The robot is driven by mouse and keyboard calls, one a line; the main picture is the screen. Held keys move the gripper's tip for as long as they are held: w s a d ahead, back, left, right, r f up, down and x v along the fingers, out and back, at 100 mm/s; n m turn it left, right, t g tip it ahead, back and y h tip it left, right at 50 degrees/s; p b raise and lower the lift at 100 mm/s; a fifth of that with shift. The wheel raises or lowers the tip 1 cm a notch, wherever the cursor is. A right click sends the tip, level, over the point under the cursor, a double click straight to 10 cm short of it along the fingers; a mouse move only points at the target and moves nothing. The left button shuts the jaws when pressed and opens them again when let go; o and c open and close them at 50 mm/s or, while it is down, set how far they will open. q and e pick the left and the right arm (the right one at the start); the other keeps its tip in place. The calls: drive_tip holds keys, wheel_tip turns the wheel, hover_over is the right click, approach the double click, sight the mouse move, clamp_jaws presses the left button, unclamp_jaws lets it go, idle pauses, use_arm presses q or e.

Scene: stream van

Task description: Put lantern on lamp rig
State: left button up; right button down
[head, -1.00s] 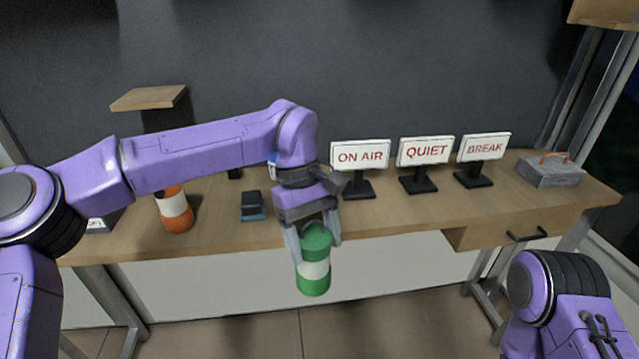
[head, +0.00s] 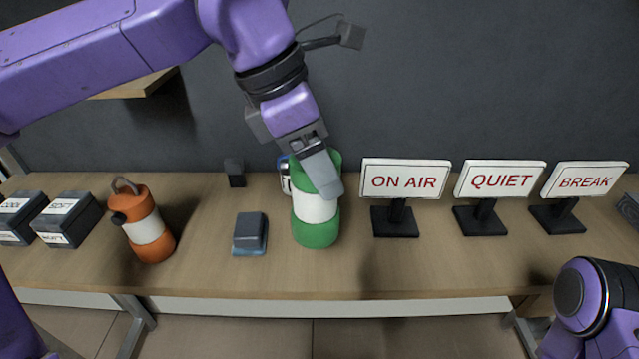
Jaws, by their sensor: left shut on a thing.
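A green cylinder with a white band (head: 316,208) stands out in the middle of the head view, upright, over the desk. I cannot tell whether its base touches the desk. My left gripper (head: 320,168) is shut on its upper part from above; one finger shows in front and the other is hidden. A similar orange body with a white band, a top handle and a dark knob (head: 148,232) stands on the desk to the left. I cannot tell for sure which of these is the lantern. No lamp rig can be clearly identified. My right gripper is not in view.
Signs reading ON AIR (head: 405,181), QUIET (head: 499,181) and BREAK (head: 586,180) stand to the right. A small dark block on a blue base (head: 250,234) lies left of the green cylinder. Labelled dark boxes (head: 66,219) sit far left. A wooden shelf (head: 138,87) is above.

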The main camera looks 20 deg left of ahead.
use_arm(q)
drive_tip(key=w+a+f, duration=0.2)
drive_tip(key=w+f, duration=0.3)
drive_tip(key=f, duration=0.4)
drive_tip(key=shift+f, duration=0.2)
drive_tip(key=shift+a+f, duration=0.1)
drive_tip(key=o, duration=1.6)
drive_tip(key=shift+w, duration=0.1)
drive_tip(key=v, duration=1.2)
drive_tip(key=shift+p, duration=0.3)
